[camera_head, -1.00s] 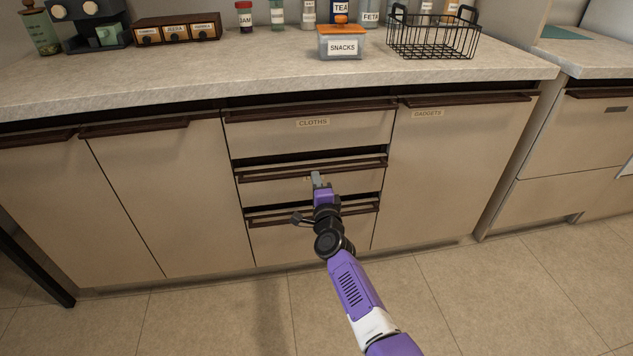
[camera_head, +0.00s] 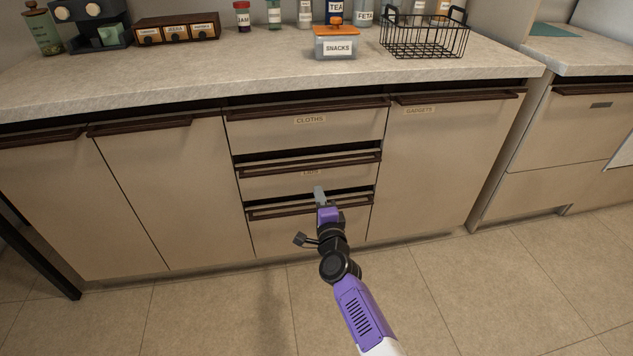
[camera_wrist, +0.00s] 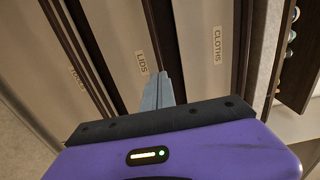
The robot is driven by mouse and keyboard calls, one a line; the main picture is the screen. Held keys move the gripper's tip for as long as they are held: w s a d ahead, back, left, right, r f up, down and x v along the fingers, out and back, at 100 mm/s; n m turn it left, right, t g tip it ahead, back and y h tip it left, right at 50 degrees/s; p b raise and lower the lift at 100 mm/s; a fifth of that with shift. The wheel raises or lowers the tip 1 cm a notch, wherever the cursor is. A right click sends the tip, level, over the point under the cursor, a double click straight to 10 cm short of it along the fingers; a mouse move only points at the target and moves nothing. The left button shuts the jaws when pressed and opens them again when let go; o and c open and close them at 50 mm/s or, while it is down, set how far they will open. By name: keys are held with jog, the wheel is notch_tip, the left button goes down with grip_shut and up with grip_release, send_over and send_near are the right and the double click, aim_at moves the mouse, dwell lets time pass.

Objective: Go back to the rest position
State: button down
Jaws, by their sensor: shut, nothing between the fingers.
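My gripper (camera_head: 319,194) is in front of the drawer stack, at about the height of the middle and lower drawers. Its grey fingers are together and hold nothing; they also show in the wrist view (camera_wrist: 157,92). The top drawer (camera_head: 305,128) is labelled CLOTHS. The bottom drawer (camera_head: 285,235) is partly hidden by my arm. A dark gap shows above each of the lower two drawers. I cannot tell whether the fingertips touch a handle.
The worktop (camera_head: 200,82) above holds a SNACKS box (camera_head: 336,47), a black wire basket (camera_head: 425,38), jars and a small spice drawer box (camera_head: 176,30). A GADGETS cupboard (camera_head: 425,165) is right of the drawers. The tiled floor (camera_head: 480,290) in front is clear.

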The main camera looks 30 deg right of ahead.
jog(key=shift+p+v, duration=0.85)
jog(key=shift+v, duration=1.7)
jog(key=s+a+r+n+t+y, duration=0.1)
jog(key=s+a+r+n+t, duration=0.15)
jog(key=r+n, duration=0.35)
jog(key=s+a+r+n+g+y, duration=0.25)
jog(key=s+n, duration=0.25)
jog(key=s, duration=1)
jog(key=s+a+r+n+g+y, duration=0.1)
jog(key=s+a+n, duration=0.3)
jog(key=s, duration=1.2)
jog(key=s+a+r+n+g+y, duration=0.15)
jog(key=s+n, duration=0.55)
jog(key=s, duration=0.8)
notch_tip(320, 180, up, 18)
jog(key=p, duration=1.7)
jog(key=shift+s+a+f, duration=0.2)
jog(key=shift+a, duration=0.15)
